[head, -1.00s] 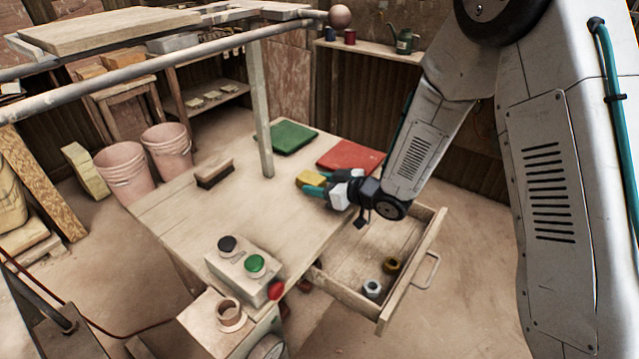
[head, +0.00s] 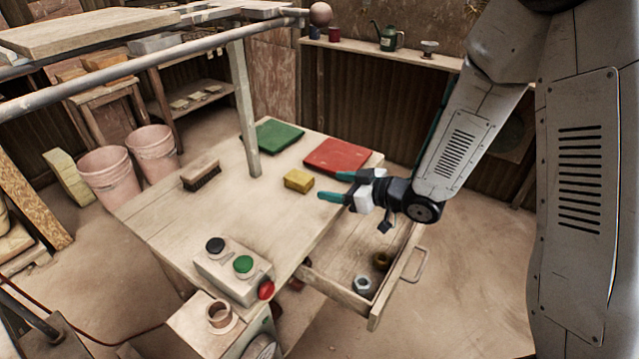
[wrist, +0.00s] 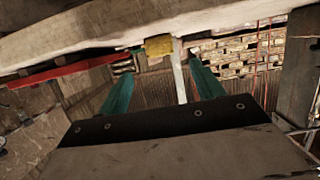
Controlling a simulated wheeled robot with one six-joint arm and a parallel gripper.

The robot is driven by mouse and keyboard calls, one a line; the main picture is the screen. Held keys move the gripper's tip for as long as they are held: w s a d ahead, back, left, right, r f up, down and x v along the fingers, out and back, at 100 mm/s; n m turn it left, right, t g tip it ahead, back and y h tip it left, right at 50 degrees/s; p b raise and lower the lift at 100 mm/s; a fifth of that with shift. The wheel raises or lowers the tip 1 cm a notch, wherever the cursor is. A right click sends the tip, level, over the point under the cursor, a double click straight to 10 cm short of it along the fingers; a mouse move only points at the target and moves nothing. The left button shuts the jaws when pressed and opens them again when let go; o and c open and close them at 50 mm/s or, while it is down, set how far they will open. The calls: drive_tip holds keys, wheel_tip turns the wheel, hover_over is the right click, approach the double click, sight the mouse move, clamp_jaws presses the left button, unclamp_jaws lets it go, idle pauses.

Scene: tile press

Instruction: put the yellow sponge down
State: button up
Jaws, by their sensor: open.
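The yellow sponge (head: 298,180) lies on the wooden table (head: 245,213), near its right edge and in front of the red mat. My gripper (head: 339,186) is to the right of the sponge, open and empty, with a gap between its teal fingertips and the sponge. In the wrist view the sponge (wrist: 159,46) shows beyond the two spread fingers (wrist: 160,85), with nothing between them.
A red mat (head: 338,156) and a green mat (head: 279,135) lie at the table's back. A brush (head: 201,176) lies at the left. A button box (head: 233,271) stands at the front. An open drawer (head: 341,264) below my gripper holds two nuts.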

drive_tip(key=s+d+r+m+h, duration=0.1)
drive_tip(key=d+r+m+h, duration=0.1)
drive_tip(key=d+r+h, duration=0.4)
drive_tip(key=s+d+r+m+h, duration=0.15)
drive_tip(key=d+r+h, duration=0.25)
drive_tip(key=d, duration=0.5)
drive_tip(key=s+d+r+m+g+h, duration=0.1)
drive_tip(key=s+d+r+m+g, duration=0.1)
drive_tip(key=s, duration=0.5)
drive_tip(key=s+d+r+m+g+h, duration=0.2)
drive_tip(key=s+d+r+m, duration=0.1)
drive_tip(key=s, duration=0.5)
drive_tip(key=shift+r+m, duration=0.35)
drive_tip(key=shift+r, duration=0.15)
drive_tip(key=shift+o, duration=0.4)
drive_tip(key=s+a+r+g, duration=0.1)
drive_tip(key=s+g, duration=0.1)
drive_tip(key=s, duration=0.4)
drive_tip(key=s+a+r+m+g+y, duration=0.1)
drive_tip(key=s, duration=0.6)
drive_tip(key=shift+s+a+r+g, duration=0.2)
drive_tip(key=shift+s+a+g, duration=0.05)
drive_tip(key=shift+a+g, duration=0.15)
drive_tip(key=shift+a, duration=0.1)
